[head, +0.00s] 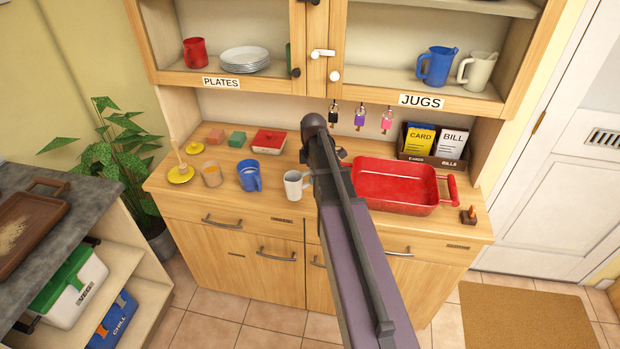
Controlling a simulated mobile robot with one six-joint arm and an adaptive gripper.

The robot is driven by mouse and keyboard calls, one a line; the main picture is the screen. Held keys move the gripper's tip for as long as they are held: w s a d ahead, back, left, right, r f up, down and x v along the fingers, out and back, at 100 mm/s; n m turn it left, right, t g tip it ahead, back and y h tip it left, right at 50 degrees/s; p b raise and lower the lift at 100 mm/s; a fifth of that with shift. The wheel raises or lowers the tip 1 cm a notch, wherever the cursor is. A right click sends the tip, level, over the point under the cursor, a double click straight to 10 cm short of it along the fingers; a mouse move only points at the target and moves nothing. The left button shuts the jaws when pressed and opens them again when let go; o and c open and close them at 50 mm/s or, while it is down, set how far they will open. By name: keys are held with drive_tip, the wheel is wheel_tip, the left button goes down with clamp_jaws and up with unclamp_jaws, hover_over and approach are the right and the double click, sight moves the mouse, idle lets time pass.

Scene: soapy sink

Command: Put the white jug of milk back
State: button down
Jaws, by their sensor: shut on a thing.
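A white jug (294,185) is at the front of the wooden dresser's worktop, left of my forearm. My gripper (309,183) is at its right side, mostly hidden by my own arm, and is shut on the jug at its handle side. Whether the jug touches the worktop, and what is in it, I cannot tell. The upper right shelf, with the label JUGS (422,101) below it, holds a blue jug (436,66) and a cream jug (477,70), with bare shelf to their left.
A blue jug or mug (249,176) and a glass (211,174) stand left of the white jug. A red tray (395,188) lies to the right of my arm. Keys (360,115) hang under the cupboard. The plates shelf has a red mug (195,52) and stacked plates (245,59).

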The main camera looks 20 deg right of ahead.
drive_tip(key=shift+w+d+f, duration=0.1)
drive_tip(key=shift+w+d, duration=0.1)
drive_tip(key=shift+w, duration=0.55)
drive_tip(key=shift+w+d+f, duration=0.1)
drive_tip(key=shift+w+d, duration=0.1)
drive_tip(key=shift+w, duration=0.55)
drive_tip(key=shift+w, duration=0.3)
drive_tip(key=shift+w+d+f+b, duration=0.1)
drive_tip(key=shift+w+f+b, duration=0.1)
drive_tip(key=shift+f+b, duration=0.3)
drive_tip(key=shift+w+d+f+b, duration=0.1)
drive_tip(key=shift+w+f+b, duration=0.05)
drive_tip(key=shift+f+b, duration=1.15)
drive_tip(key=shift+b, duration=0.15)
drive_tip(key=shift+f, duration=0.15)
drive_tip(key=c, duration=0.6)
unclamp_jaws()
drive_tip(key=shift+r, duration=0.2)
